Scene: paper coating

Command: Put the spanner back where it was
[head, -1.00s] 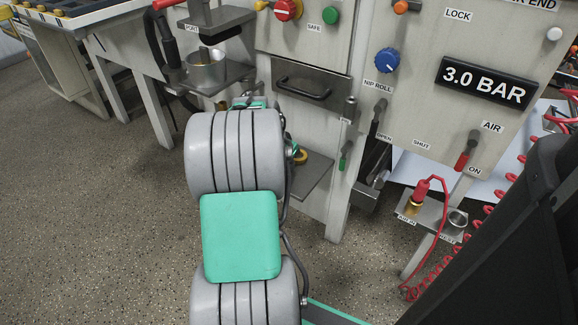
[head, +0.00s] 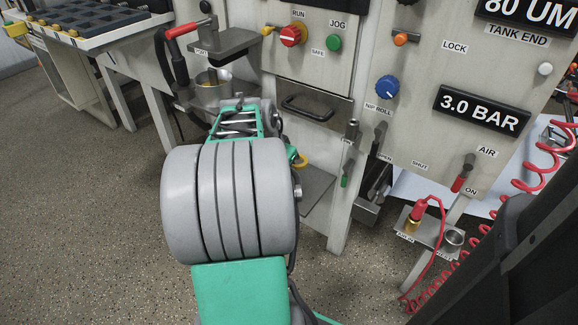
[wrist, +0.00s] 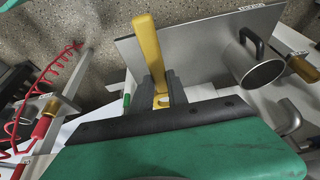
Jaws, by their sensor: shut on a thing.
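The spanner (wrist: 152,55) is a flat yellow bar in the wrist view, with a hole near its lower end. My gripper (wrist: 163,92) is shut on that lower end between its dark fingers, and the bar sticks out past them. In the head view my own arm hides the gripper. A small yellow curved piece (head: 300,160) shows at the right side of my arm; it looks like the spanner's end. I cannot make out an empty place for the spanner.
A grey plate (wrist: 190,42) with a metal cup (wrist: 256,68) lies beyond the spanner. The machine front has a drawer (head: 308,105), a blue knob (head: 387,88) and levers. A red coiled hose (head: 541,150) hangs at right. The floor (head: 90,220) at left is clear.

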